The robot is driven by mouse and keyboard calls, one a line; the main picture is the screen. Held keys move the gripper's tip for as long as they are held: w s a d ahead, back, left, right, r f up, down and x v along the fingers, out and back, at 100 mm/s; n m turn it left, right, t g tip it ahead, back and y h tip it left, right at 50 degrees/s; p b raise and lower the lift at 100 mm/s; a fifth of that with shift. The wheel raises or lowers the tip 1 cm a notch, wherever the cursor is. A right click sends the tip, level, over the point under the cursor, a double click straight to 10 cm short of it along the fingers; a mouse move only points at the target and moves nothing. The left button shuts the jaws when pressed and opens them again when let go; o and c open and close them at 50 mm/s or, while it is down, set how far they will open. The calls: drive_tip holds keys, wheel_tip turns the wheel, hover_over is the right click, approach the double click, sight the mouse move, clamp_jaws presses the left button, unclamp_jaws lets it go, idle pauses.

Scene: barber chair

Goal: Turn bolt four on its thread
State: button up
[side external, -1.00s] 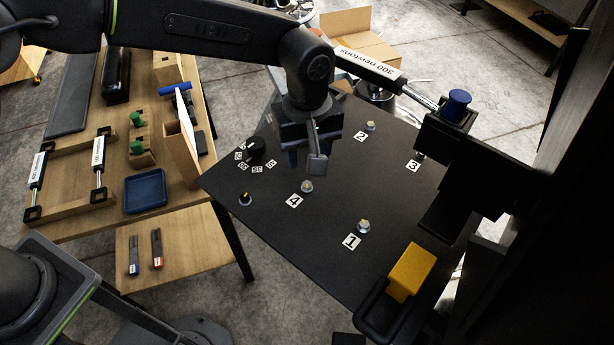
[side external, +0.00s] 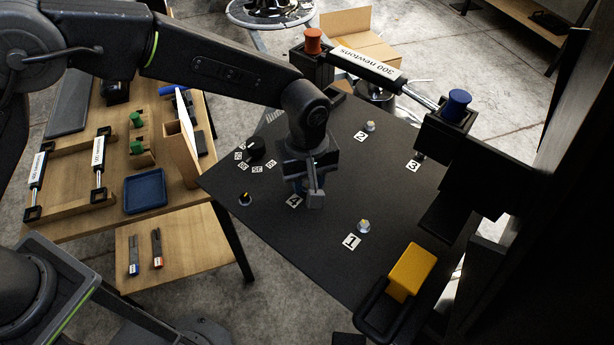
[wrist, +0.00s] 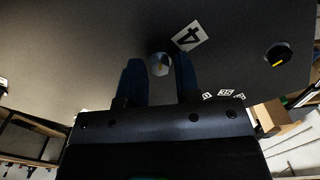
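Bolt four (wrist: 160,64) is a pale metal bolt with a yellow mark on its head, beside the white label "4" (wrist: 188,37) on the black tabletop. In the wrist view it sits between the tips of my two blue fingers, with a gap on each side. My gripper (side external: 307,190) is open and low over the bolt's place in the side view. It hides bolt four and partly covers its label there. I cannot tell whether the fingertips are level with the bolt head or still above it.
Bolts one (side external: 363,227), two (side external: 370,126) and three (side external: 419,154) stand on the black table (side external: 290,250). A black dial (side external: 256,147) is left of my gripper. A 300 newtons cylinder (side external: 366,66) with red (side external: 313,41) and blue (side external: 456,104) knobs spans the far side. A yellow block (side external: 411,271) lies at front right.

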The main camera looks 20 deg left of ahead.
clamp_jaws()
drive_tip(key=shift+m, duration=0.3)
